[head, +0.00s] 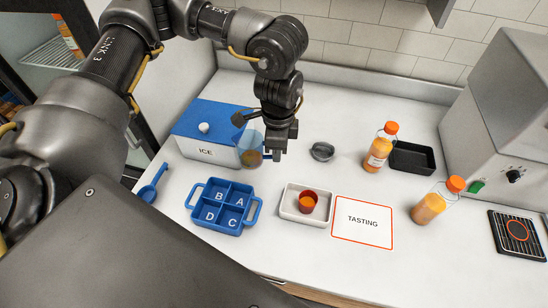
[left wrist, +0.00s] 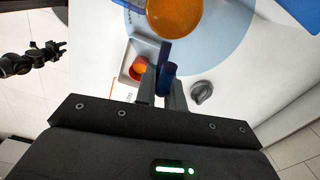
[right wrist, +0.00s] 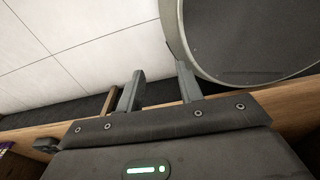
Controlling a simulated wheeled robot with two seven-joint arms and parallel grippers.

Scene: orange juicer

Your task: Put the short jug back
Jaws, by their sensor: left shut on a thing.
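A clear bluish jug (head: 249,143) with some orange juice low inside hangs in front of the ice box. My left gripper (head: 273,153) is shut on the jug's dark blue handle. The left wrist view shows the handle (left wrist: 166,72) between the fingers and the round orange juice surface (left wrist: 175,16) above them. I cannot tell from the views how far the jug's base is above the counter. My right gripper (right wrist: 160,88) is open and empty in the right wrist view, and the head view does not show it.
The blue-lidded ice box (head: 205,152) stands behind the jug. A blue divided tray (head: 243,222), a white tray (head: 322,221) with a red cup (head: 306,203), and the TASTING mat (head: 375,238) lie in front.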

